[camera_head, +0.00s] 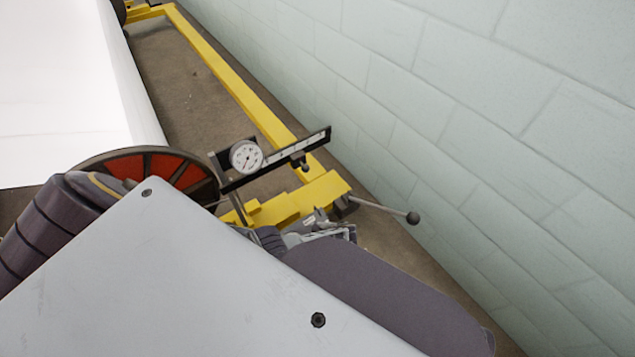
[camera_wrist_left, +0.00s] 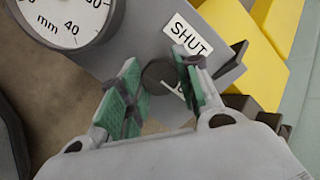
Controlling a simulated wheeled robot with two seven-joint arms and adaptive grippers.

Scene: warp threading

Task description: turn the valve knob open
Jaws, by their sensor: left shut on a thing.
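The valve knob (camera_wrist_left: 160,77) is a dark round knob on a grey panel (camera_wrist_left: 155,38) in the left wrist view. My left gripper (camera_wrist_left: 157,72) has its two green-padded fingers on either side of the knob, closed on it. A white label reading SHUT (camera_wrist_left: 187,36) is beside the knob; a second label is mostly hidden behind the right finger. In the head view my left gripper (camera_head: 320,229) is small and mostly hidden behind my own arm, and I cannot make out the held knob there. My right gripper is in neither view.
A round mm gauge (camera_head: 246,156) sits on a dark bar with a scale strip (camera_head: 300,149). A lever with a ball end (camera_head: 412,217) sticks out right. A red-and-black wheel (camera_head: 165,170), yellow frame (camera_head: 225,75) and white roll (camera_head: 75,80) stand left of the block wall (camera_head: 480,120).

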